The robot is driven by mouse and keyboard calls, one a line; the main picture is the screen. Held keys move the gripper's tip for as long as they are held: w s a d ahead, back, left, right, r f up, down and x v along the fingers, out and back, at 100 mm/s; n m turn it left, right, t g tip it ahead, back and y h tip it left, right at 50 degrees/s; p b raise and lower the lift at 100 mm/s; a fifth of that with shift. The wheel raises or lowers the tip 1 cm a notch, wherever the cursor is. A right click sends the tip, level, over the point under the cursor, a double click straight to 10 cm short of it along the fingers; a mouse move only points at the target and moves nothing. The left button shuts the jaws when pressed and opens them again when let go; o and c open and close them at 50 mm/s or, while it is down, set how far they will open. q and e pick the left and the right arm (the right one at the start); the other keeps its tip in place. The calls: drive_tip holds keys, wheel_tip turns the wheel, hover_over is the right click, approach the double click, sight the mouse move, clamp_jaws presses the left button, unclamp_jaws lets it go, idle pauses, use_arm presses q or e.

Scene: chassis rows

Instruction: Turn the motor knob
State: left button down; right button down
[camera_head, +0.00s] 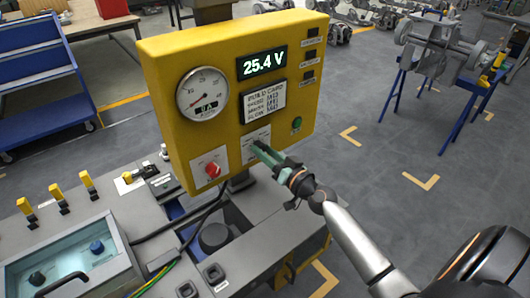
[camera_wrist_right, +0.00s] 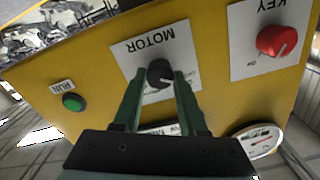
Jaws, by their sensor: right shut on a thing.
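The motor knob (camera_wrist_right: 159,74) is a dark round knob with a pale pointer line on a white plate marked MOTOR (camera_wrist_right: 187,52), on the front of the yellow panel (camera_head: 152,75). My right gripper (camera_head: 258,147) reaches the plate from the lower right in the head view and hides most of the knob there. In the right wrist view its two green fingers (camera_wrist_right: 157,80) stand on either side of the knob, shut on it. My left gripper is not in view.
A red key knob (camera_head: 212,170) sits left of the motor plate, and a green RUN button (camera_head: 297,123) to its right. Above are a round gauge (camera_head: 203,94) and a display (camera_head: 262,63) reading 25.4 V. A grey bench with a glass-lidded box (camera_head: 70,262) stands below.

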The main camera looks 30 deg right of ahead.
drive_tip(key=m, duration=0.6)
drive_tip(key=shift+m, duration=0.3)
idle(0.5)
drive_tip(key=shift+c, duration=2.3)
unclamp_jaws()
drive_tip(key=s+d+b, duration=0.1)
drive_tip(key=s+b, duration=0.2)
drive_tip(key=s, duration=0.9)
drive_tip(key=shift+s, duration=0.3)
drive_tip(key=shift+f, duration=0.1)
